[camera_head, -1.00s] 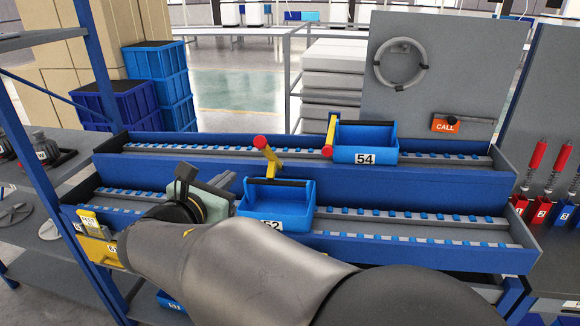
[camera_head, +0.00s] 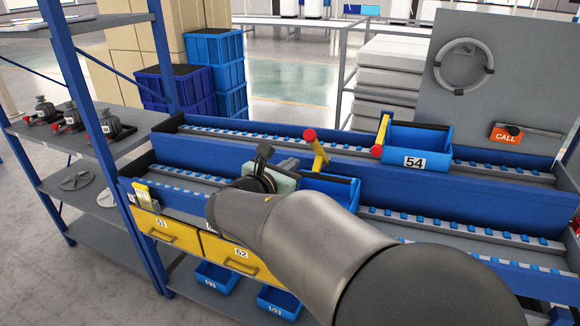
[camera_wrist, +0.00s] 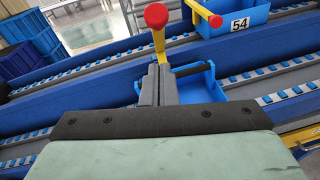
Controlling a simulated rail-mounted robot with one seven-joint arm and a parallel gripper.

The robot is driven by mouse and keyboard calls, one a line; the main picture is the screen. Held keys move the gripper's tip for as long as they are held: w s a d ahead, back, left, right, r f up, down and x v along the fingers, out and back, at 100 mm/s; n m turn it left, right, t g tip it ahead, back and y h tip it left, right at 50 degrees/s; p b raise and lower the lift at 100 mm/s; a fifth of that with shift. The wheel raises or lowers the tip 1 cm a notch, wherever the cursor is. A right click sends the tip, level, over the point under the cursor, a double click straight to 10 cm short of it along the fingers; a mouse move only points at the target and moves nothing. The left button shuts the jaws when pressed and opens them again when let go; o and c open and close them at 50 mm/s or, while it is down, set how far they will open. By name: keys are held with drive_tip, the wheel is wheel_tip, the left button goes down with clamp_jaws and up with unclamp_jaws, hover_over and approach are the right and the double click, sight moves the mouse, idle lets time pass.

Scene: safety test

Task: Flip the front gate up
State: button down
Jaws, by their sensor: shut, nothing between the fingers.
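The front gate (camera_head: 318,150) is a yellow lever with a red knob, standing over the front lane beside a blue bin (camera_head: 332,190), with its knob end raised and leaning left in the head view. In the wrist view the gate (camera_wrist: 158,42) rises just beyond my fingertips. My gripper (camera_head: 290,166) is shut and empty, left of the gate. Its fingers (camera_wrist: 158,72) lie together and point at the gate's lower part; I cannot tell whether they touch it. My arm hides much of the front lane and part of the bin.
A second yellow gate (camera_head: 382,136) stands by blue bin 54 (camera_head: 418,148) on the rear lane. A grey panel with a CALL button (camera_head: 506,134) is at right. Yellow drawers (camera_head: 240,254) are below the front lane. A blue shelf post (camera_head: 100,150) stands at left.

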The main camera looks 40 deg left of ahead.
drive_tip(key=w, duration=0.1)
drive_tip(key=w+r+p, duration=0.1)
drive_tip(key=w, duration=0.1)
drive_tip(key=w+r, duration=0.1)
drive_tip(key=shift+w+a+r, duration=0.1)
drive_tip(key=shift+w+a, duration=0.15)
drive_tip(key=shift+a, duration=0.05)
